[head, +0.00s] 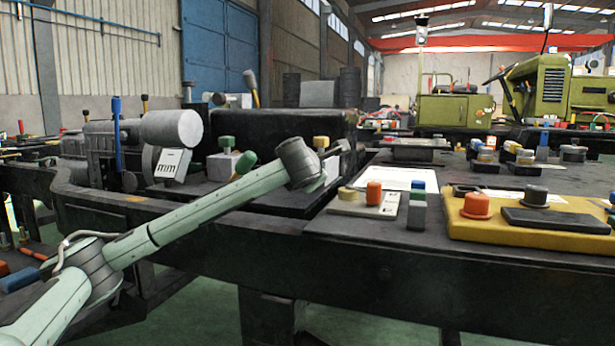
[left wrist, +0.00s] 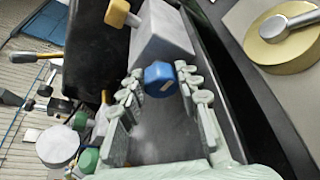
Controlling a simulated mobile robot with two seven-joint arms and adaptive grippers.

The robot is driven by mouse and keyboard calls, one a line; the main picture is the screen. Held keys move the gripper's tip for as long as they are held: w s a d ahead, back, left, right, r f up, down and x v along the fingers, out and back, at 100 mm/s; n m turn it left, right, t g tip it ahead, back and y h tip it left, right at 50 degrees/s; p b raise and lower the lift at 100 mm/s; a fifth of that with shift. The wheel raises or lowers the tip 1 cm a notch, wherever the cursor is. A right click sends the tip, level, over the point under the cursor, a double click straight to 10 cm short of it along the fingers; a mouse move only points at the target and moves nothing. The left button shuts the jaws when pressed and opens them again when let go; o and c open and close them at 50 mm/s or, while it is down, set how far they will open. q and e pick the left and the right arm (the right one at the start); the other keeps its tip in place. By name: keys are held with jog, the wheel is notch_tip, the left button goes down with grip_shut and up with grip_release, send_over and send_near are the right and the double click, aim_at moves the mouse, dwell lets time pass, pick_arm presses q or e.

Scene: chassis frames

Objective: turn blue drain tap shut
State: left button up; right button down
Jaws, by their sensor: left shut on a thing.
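The blue tap (left wrist: 160,82) shows in the left wrist view as a blue, faceted knob in front of a grey block (left wrist: 165,38). My left gripper (left wrist: 160,75) has one finger on each side of it and is shut on it. In the head view my left arm reaches in from the lower left. Its wrist (head: 300,160) ends over the dark bench, and I cannot make out the fingers or the tap it holds there. My right gripper is in neither view.
A yellow-orange knob (left wrist: 118,14) stands on the grey block. A yellow disc with a metal lever (left wrist: 288,38) lies to the right. In the head view, an orange knob (head: 374,192) and a yellow plate (head: 470,228) sit to the right of my wrist.

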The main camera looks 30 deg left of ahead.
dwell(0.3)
pick_arm(q)
jog(key=o, duration=0.7)
jog(key=shift+o, duration=0.9)
jog(key=v, duration=1.2)
